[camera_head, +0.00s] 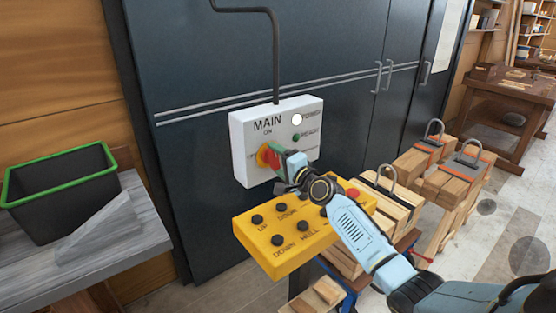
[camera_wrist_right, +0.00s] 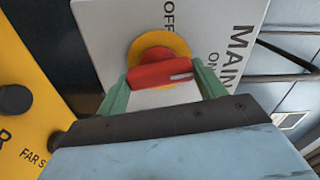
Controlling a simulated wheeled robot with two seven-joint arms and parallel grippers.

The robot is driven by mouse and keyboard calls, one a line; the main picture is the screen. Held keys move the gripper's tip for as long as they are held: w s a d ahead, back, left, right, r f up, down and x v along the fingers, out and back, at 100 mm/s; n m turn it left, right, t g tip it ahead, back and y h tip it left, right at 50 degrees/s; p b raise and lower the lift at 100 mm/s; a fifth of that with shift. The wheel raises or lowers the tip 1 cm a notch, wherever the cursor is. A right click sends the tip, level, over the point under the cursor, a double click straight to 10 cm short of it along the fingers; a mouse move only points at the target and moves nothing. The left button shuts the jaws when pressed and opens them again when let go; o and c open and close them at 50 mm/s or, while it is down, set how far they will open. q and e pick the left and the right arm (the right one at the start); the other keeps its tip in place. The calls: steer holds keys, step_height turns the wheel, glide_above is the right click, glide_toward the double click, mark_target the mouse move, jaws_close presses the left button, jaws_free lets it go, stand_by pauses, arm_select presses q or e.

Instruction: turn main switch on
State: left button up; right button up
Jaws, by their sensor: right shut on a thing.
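The white main switch box (camera_head: 246,125) is on the dark cabinet front. It carries the words MAIN, ON and OFF. Its red handle (camera_wrist_right: 150,76) sits on a yellow round base (camera_wrist_right: 165,45). In the wrist view the handle's white mark is at its right end, toward the ON side; OFF is above the knob. My right gripper (camera_head: 277,160) is shut on the red handle, with green fingers at either side of it in the wrist view (camera_wrist_right: 163,92). The gripper partly hides the knob in the head view. My left gripper is not in view.
A yellow button box (camera_head: 262,245) stands just below the switch, under my right arm. A black bin with a green rim (camera_head: 60,175) stands on a grey bench at left. Wooden blocks with shackles (camera_head: 455,175) are at right. The box bears a bright white round lamp (camera_head: 297,119).

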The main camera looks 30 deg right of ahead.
steer(key=shift+m, duration=1)
steer(key=o, duration=1)
steer(key=s, duration=0.9)
steer(key=s+d, duration=0.1)
steer(key=s, duration=0.3)
steer(key=shift+s+p, duration=0.2)
steer(key=shift+p, duration=0.2)
